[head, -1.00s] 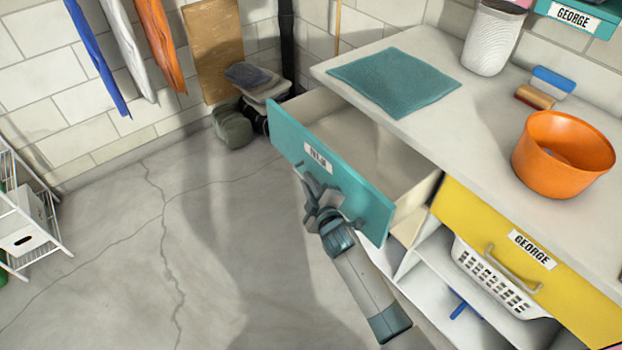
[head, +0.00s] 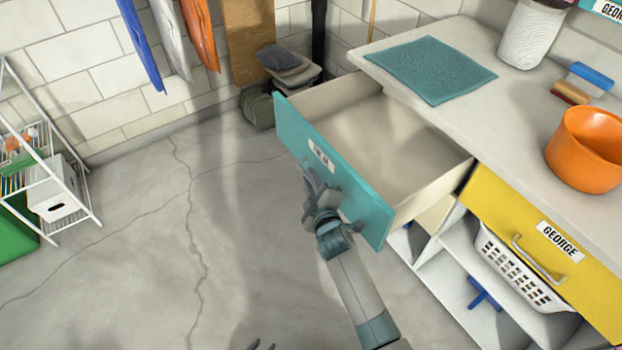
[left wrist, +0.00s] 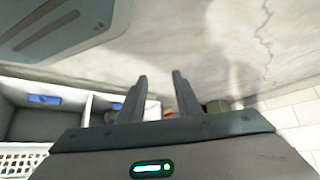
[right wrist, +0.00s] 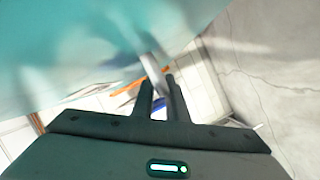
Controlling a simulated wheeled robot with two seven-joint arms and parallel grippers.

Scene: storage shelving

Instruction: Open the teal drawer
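The teal drawer (head: 345,185) is pulled well out of the cabinet, and its pale, empty-looking inside (head: 385,130) shows. Its front carries a white name label (head: 321,155). My right gripper (head: 312,182) is at the drawer front, at the handle, which is mostly hidden in the head view. In the right wrist view, a metal handle (right wrist: 152,55) runs between the close-set fingers, with the blurred teal front above. My left gripper (head: 262,345) barely shows at the bottom edge of the head view. In the left wrist view its fingers (left wrist: 160,92) are apart and empty.
A yellow drawer (head: 530,250) is closed to the right, above a white basket (head: 510,270). The countertop holds a teal cloth (head: 430,68) and an orange bucket (head: 585,150). A white wire rack (head: 85,195) stands at left. The floor between is clear.

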